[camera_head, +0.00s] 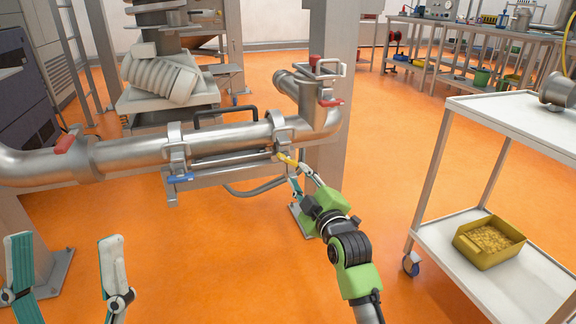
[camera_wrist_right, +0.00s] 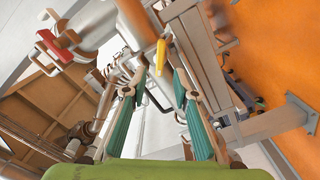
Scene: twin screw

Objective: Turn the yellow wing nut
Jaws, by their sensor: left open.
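The yellow wing nut (camera_head: 286,159) sits at the right end of the low rail under the steel pipe. It also shows in the right wrist view (camera_wrist_right: 161,57), near and between the tips of my right gripper. My right gripper (camera_head: 298,173) reaches up to it from the lower right. Its two fingers stand apart in the right wrist view (camera_wrist_right: 159,76); I cannot tell whether they touch the nut. A blue wing nut (camera_head: 180,179) sits at the rail's left end. My left gripper (camera_head: 66,240) is open and empty at the lower left, far from the nut.
The steel pipe (camera_head: 230,138) runs across the left and middle, with red handles (camera_head: 64,144) on it. A white trolley (camera_head: 520,117) with a yellow bin (camera_head: 490,241) stands at the right. Orange floor (camera_head: 230,260) lies open between.

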